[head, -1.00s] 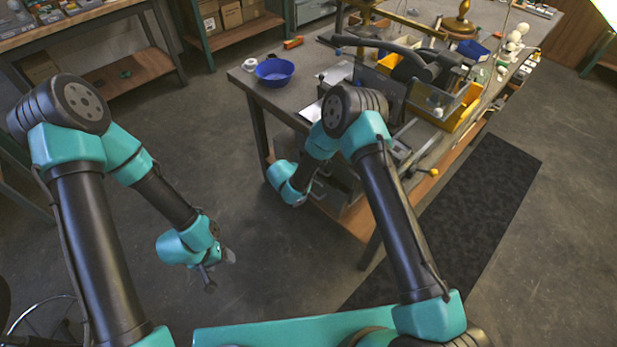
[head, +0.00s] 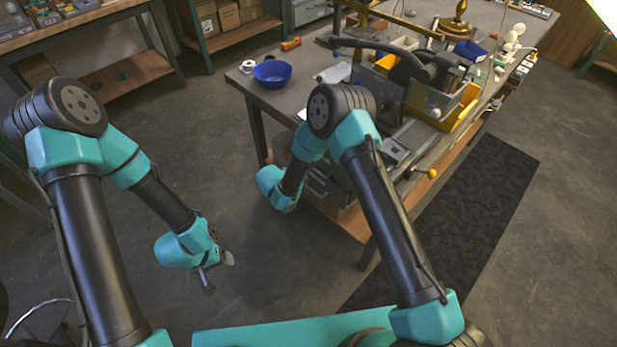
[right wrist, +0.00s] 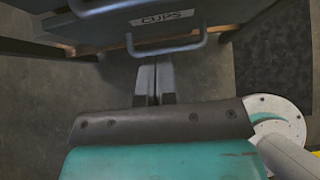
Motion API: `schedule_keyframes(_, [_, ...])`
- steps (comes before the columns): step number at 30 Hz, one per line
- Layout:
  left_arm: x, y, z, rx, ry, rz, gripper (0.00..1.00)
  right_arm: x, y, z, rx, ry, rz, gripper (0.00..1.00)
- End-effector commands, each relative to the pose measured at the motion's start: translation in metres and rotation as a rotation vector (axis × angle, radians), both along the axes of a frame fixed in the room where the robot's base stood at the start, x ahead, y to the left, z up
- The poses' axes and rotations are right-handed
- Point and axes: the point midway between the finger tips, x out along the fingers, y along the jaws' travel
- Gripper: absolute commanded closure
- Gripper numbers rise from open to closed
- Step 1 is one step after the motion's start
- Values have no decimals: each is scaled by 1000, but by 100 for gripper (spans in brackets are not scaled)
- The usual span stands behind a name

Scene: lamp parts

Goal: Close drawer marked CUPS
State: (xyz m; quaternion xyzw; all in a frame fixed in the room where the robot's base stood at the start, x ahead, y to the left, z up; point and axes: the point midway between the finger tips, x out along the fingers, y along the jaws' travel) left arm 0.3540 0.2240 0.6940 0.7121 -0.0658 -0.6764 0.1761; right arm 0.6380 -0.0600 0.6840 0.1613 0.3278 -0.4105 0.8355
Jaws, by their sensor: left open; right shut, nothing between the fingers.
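The drawer marked CUPS (right wrist: 120,36) is at the top of the right wrist view, a dark grey front with a CUPS label and a bar handle (right wrist: 168,50). My right gripper (right wrist: 154,66) is shut and empty, its fingertips just below the handle in the picture; I cannot tell whether they touch it. How far the drawer stands out is unclear. In the head view the drawer unit (head: 328,186) is under the bench, partly hidden by my right arm, and the right fingers are hidden. My left gripper (head: 218,274) is open and empty over the floor, away from the drawers.
The workbench (head: 300,98) above carries a blue bowl (head: 272,74), a yellow bin (head: 462,108) and lamp parts. A dark mat (head: 455,220) lies on the floor to its right. Shelves (head: 130,75) stand at the far left. The floor between my arms is clear.

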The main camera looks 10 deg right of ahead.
Motion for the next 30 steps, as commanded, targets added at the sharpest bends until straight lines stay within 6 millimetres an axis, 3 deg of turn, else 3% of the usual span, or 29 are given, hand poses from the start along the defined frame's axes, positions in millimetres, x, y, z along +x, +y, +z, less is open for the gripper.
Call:
schedule_keyframes(12, [0,0,0,0,0,0,33,-32,42,49,0,0,2,100])
schedule_keyframes(25, [0,0,0,0,0,0,33,-36,46,55,0,1,1,100])
schedule_keyframes(30, [0,0,0,0,0,0,33,-29,51,55,0,1,-1,100])
